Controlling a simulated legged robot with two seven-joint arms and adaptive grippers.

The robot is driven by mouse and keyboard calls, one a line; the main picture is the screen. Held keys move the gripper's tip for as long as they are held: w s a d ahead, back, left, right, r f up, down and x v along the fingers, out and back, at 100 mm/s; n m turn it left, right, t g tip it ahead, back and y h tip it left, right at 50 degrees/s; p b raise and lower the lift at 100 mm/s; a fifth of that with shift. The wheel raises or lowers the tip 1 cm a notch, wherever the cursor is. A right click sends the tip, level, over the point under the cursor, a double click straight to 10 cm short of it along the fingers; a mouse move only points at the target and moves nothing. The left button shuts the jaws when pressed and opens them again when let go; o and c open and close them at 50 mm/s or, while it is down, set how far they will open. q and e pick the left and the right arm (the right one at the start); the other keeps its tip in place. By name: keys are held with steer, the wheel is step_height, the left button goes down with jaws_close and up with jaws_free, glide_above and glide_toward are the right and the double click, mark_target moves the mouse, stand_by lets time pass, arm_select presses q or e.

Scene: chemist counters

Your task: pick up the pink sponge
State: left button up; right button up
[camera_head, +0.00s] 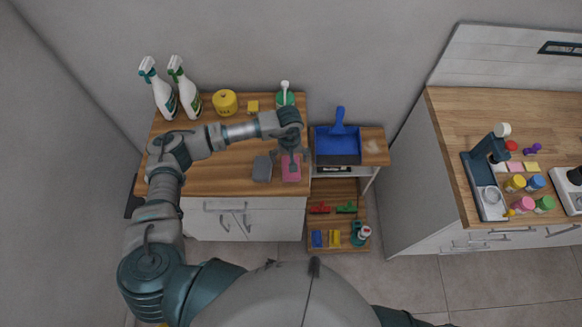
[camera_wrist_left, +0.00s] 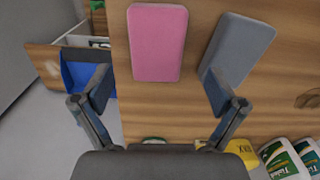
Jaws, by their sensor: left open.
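The pink sponge (camera_head: 291,174) lies flat on the wooden counter top, close to its right edge, in the head view. It shows whole in the left wrist view (camera_wrist_left: 157,42), between and beyond my fingertips. My left gripper (camera_head: 291,160) is over the sponge's far part in the head view. In the left wrist view my left gripper (camera_wrist_left: 158,92) has its fingers spread wide, with nothing between them. A grey sponge (camera_head: 262,169) lies just left of the pink one. It also shows in the left wrist view (camera_wrist_left: 238,50), near one finger. My right gripper is not in view.
Two spray bottles (camera_head: 163,98), a yellow container (camera_head: 225,103) and a green item with a white handle (camera_head: 285,95) stand along the counter's back. A blue dustpan (camera_head: 337,145) sits on the shelf unit to the right. The counter's front left is clear.

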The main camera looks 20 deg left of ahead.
arm_select(q)
steer(key=f, duration=0.3)
steer(key=f+p, duration=0.1)
steer(key=f, duration=0.1)
steer(key=shift+s+d, duration=0.2)
steer(key=shift+d, duration=0.05)
steer(key=c, duration=0.9)
